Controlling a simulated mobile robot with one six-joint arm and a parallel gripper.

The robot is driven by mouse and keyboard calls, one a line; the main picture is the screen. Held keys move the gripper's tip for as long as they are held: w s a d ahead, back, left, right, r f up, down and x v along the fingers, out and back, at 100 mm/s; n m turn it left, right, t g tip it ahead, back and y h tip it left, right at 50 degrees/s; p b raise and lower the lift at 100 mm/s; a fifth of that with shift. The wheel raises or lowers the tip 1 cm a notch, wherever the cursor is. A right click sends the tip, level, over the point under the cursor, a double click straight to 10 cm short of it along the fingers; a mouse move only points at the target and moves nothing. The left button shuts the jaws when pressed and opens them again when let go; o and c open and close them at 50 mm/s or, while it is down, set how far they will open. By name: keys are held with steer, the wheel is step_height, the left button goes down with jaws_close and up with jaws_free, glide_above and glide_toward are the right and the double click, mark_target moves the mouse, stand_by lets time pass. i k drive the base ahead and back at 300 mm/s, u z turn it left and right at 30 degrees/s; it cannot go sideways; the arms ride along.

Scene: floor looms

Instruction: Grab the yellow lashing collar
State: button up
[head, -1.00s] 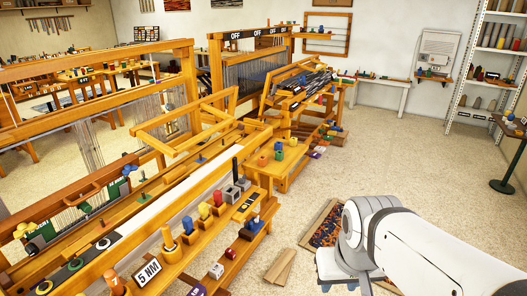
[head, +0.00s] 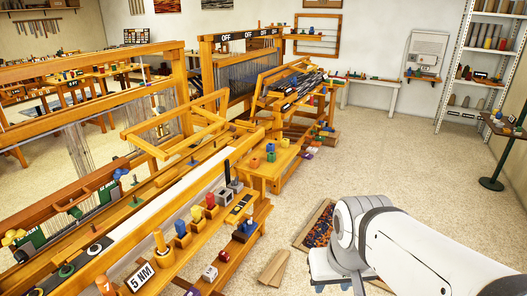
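No collar is plainly recognisable at this size. Yellow candidates stand on the front ledge of the near loom in the head view: a yellow-orange peg with a wider base (head: 160,248), and a yellow piece (head: 196,218) among coloured pegs. More small yellow pieces (head: 14,238) lie on the loom's left side. I cannot tell which one is the lashing collar. My gripper is out of view; only my white arm shows at the lower right, apart from the loom.
The near wooden loom (head: 95,70) fills the left. A red piece (head: 211,203) and a blue piece (head: 181,229) stand on its ledge. Wooden boards (head: 273,268) and a patterned mat (head: 318,226) lie on the floor. Open floor (head: 400,150) lies at centre right; a metal shelf (head: 470,70) stands behind.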

mark_target(285, 143)
steer(key=z, duration=1.1)
steer(key=i, duration=4.65)
steer(key=u, duration=1.65)
